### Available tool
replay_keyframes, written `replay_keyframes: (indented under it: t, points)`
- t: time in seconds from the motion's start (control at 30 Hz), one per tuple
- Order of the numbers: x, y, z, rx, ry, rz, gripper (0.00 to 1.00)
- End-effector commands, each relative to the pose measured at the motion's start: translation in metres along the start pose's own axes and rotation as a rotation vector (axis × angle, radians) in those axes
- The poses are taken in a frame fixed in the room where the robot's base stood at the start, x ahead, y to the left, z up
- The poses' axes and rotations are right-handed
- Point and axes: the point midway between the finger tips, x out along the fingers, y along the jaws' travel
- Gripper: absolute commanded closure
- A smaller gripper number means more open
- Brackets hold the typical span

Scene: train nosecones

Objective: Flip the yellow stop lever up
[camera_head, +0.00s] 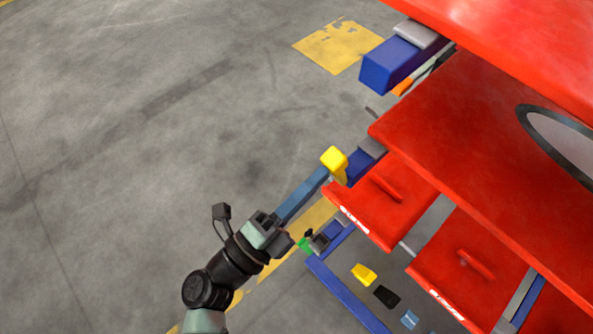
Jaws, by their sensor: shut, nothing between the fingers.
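A yellow stop lever (335,161) shows as a small block beside a blue bracket at the left corner of the red rack. It appears to stick out past the rack's edge. My gripper (288,243) is below and left of this lever, apart from it, near the blue frame. It is shut and holds nothing. Its fingertips are dark and small, and hard to make out against the frame parts.
The red rack (470,130) with several panels fills the right side. A blue frame bar (345,293) runs below my gripper. Yellow (364,274), black (386,296) and blue (410,319) pieces show lower down. The grey floor at left is clear.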

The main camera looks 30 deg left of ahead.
Motion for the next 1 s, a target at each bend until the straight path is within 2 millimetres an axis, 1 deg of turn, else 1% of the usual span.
replay_keyframes:
  t: [0.03,0.33,0.6,1.0]
  points:
    - [0.008,-0.012,-0.001,0.0,0.004,0.034,1.0]
    - [0.026,-0.012,-0.001,-0.001,0.003,0.197,1.0]
    - [0.036,-0.01,0.0,-0.001,0.0,0.19,1.0]
    - [0.041,-0.009,-0.001,0.0,0.002,0.185,1.0]
